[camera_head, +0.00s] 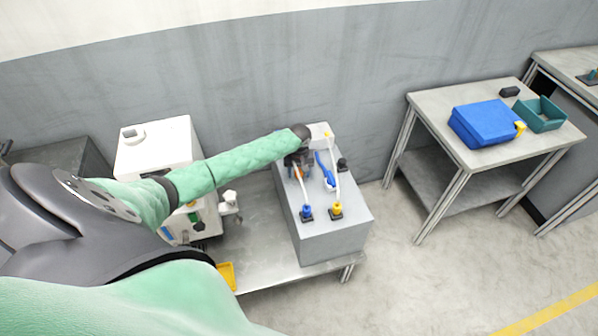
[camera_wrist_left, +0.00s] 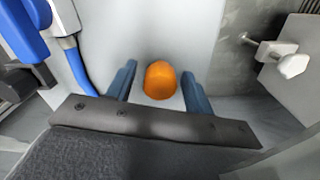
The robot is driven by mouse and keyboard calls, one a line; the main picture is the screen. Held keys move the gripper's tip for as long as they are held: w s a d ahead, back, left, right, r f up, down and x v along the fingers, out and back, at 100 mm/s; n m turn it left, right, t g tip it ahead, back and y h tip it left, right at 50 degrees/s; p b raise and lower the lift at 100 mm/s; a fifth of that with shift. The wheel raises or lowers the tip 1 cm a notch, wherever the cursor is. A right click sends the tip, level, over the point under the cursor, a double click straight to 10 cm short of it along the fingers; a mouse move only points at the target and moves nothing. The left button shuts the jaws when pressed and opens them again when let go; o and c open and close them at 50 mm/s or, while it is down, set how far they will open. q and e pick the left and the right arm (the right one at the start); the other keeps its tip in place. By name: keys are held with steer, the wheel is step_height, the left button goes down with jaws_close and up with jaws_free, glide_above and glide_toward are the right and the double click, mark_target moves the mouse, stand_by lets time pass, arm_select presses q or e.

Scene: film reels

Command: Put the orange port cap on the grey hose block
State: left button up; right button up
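The orange port cap (camera_wrist_left: 160,80) shows in the left wrist view between the two blue-grey fingers of my left gripper (camera_wrist_left: 158,88). Narrow gaps separate it from both fingers, so the gripper is open around it. In the head view, the cap is a small orange spot (camera_head: 299,174) beside my left gripper (camera_head: 298,160), over the far left part of the grey hose block (camera_head: 332,240). Whether the cap rests on the block or is seated in a port cannot be told. My right gripper is not in view.
The block carries a blue fitting (camera_head: 307,212), a yellow fitting (camera_head: 336,209), pale hoses and a blue-handled item (camera_head: 325,170). A white cabinet (camera_head: 155,150) stands left. A separate table (camera_head: 440,110) at right holds a blue case (camera_head: 485,123) and a teal bin (camera_head: 541,115).

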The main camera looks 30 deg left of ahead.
mark_target(299, 170)
arm_select(q)
steer(key=shift+r, duration=0.45)
step_height(299, 170, up, 10)
steer(key=shift+f+b, duration=0.1)
steer(key=shift+b, duration=1.1)
steer(key=shift+r, duration=0.8)
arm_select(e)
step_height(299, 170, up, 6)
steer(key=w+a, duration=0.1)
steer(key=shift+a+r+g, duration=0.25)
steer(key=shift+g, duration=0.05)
arm_select(q)
steer(key=shift+f, duration=0.1)
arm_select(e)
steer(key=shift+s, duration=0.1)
